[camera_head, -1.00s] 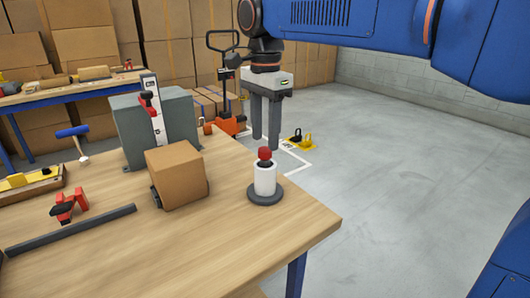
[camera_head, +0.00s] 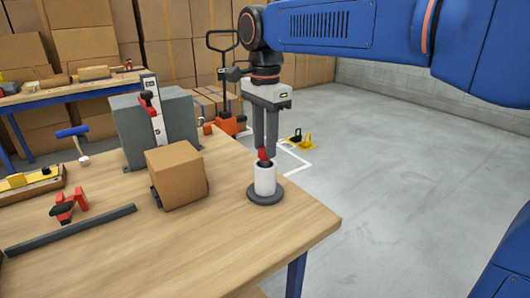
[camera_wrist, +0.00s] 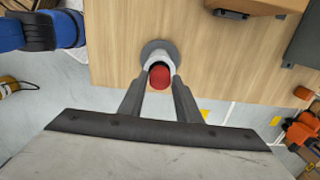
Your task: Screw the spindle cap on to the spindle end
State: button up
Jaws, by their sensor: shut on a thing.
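The red spindle cap (camera_head: 263,154) is at the top of a white upright cylinder (camera_head: 265,181) with a dark round base, near the table's right edge. I take this cylinder to be the spindle. My gripper (camera_head: 266,153) points down from above and is shut on the red cap. In the wrist view the red cap (camera_wrist: 160,76) sits between the two fingertips (camera_wrist: 160,82), with the white cylinder (camera_wrist: 158,56) showing just behind it. The fingers partly hide the cap in the head view. I cannot tell whether the cap touches the thread or how far it is on.
A cardboard box (camera_head: 178,178) stands just left of the spindle. Behind it is a grey block (camera_head: 180,120) with a white-and-red upright gauge. A red clamp (camera_head: 70,205) and a dark bar (camera_head: 75,228) lie on the table (camera_head: 190,250). The floor to the right is open.

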jog(key=m, duration=0.6)
jog(key=shift+m, duration=0.3)
jog(key=m, duration=0.3)
jog(key=shift+m, duration=0.3)
jog(key=m, duration=0.4)
jog(key=o, duration=0.9)
jog(key=shift+c, duration=0.2)
jog(key=shift+n, duration=0.3)
